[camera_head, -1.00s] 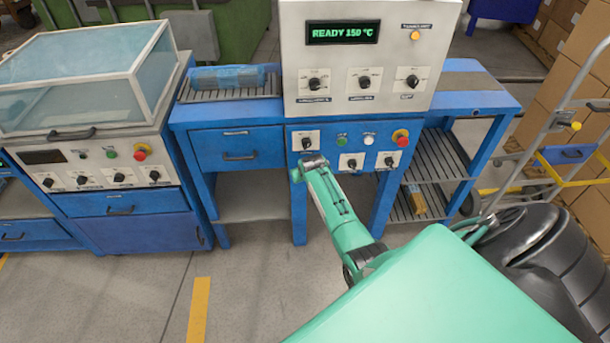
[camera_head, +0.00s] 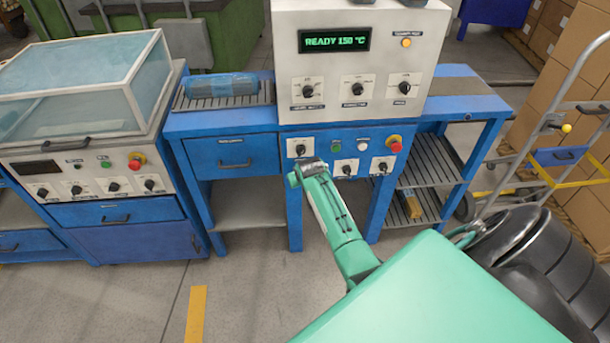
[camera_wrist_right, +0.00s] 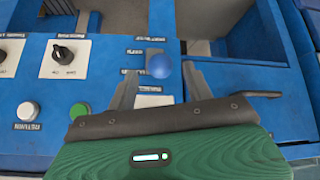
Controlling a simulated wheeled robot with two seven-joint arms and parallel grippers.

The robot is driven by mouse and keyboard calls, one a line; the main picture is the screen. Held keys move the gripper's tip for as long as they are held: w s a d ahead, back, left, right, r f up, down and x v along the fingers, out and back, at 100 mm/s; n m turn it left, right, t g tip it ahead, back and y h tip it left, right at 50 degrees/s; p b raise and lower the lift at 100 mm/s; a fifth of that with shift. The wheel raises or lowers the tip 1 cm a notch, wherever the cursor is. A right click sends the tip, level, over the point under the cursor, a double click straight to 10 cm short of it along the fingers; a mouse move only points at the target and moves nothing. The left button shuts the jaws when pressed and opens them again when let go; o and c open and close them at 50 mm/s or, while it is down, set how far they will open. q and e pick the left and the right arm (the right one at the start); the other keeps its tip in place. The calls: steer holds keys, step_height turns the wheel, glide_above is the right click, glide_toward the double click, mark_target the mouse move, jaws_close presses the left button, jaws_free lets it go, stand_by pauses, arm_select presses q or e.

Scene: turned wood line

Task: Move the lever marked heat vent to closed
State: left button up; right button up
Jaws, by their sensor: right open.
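A lever with a blue ball knob (camera_wrist_right: 159,66) shows in the right wrist view, by a white plate (camera_wrist_right: 155,100) on the blue panel. The small labels around it are too blurred to read. My right gripper (camera_wrist_right: 160,72) is open, with one finger on each side of the ball; I cannot tell whether either touches it. In the head view the right gripper (camera_head: 307,168) is just below the panel's upper left control plate (camera_head: 300,147), and the ball is not distinguishable there. My left gripper is not in view.
A green button (camera_head: 336,147), a white button (camera_head: 362,145), a red stop button (camera_head: 395,145) and two dark rotary knobs (camera_head: 346,168) share the panel. A drawer (camera_head: 233,155) is to the left. Above stands a machine box with a display reading READY 150 °C (camera_head: 335,40).

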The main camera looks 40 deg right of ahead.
steer(key=v, duration=0.8)
steer(key=shift+r, duration=0.15)
